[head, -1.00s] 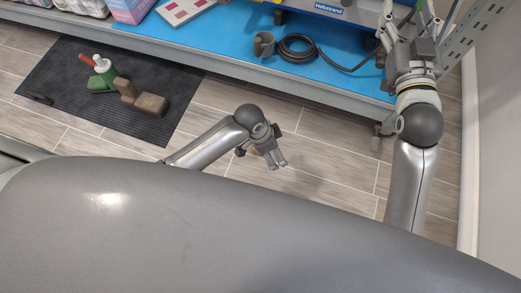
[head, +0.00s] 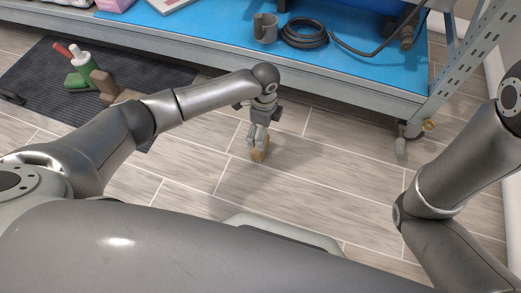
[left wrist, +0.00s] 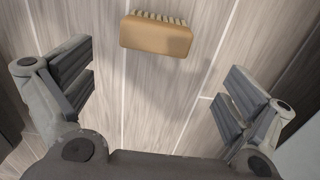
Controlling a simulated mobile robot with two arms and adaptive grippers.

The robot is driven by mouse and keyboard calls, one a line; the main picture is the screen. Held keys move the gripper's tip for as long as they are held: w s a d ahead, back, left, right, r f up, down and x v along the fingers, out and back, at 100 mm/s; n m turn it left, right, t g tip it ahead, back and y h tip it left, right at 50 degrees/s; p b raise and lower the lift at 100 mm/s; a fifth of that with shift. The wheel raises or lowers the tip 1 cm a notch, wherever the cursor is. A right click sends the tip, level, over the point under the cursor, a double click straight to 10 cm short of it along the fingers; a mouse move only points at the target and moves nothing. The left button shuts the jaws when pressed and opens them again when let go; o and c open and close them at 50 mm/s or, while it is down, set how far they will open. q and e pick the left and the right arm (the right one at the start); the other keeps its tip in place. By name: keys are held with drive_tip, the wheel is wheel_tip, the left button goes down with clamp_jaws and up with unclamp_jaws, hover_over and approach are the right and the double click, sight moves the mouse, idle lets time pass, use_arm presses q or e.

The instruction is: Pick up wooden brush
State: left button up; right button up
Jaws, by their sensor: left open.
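The wooden brush (left wrist: 156,36) lies on the floor in the left wrist view, a tan block with pale bristles along its far edge. It also shows in the head view (head: 260,154), partly hidden by the fingertips of my left gripper (head: 257,138). In the left wrist view my left gripper (left wrist: 158,84) is open, with its fingers spread wide and nothing between them. The brush is beyond the fingers, near the top of that picture. My right arm (head: 465,160) is at the right of the head view; its gripper is out of the picture.
A rack with a blue shelf (head: 215,32) stands behind, holding a grey holder (head: 265,30) and a coiled black hose (head: 304,35). A caster (head: 402,145) is under its right end. A black mat (head: 40,75) with a green bottle (head: 84,66) is at left. Floor around the brush is clear.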

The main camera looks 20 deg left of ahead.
use_arm(q)
wheel_tip(320, 180, down, 5)
drive_tip(key=b, duration=0.3)
drive_tip(key=f+b, duration=0.1)
drive_tip(key=b, duration=0.1)
drive_tip(key=f+b, duration=0.4)
drive_tip(key=shift+s, duration=0.35)
drive_tip(key=shift+r, duration=0.1)
drive_tip(key=shift+c, duration=0.4)
drive_tip(key=c, duration=1)
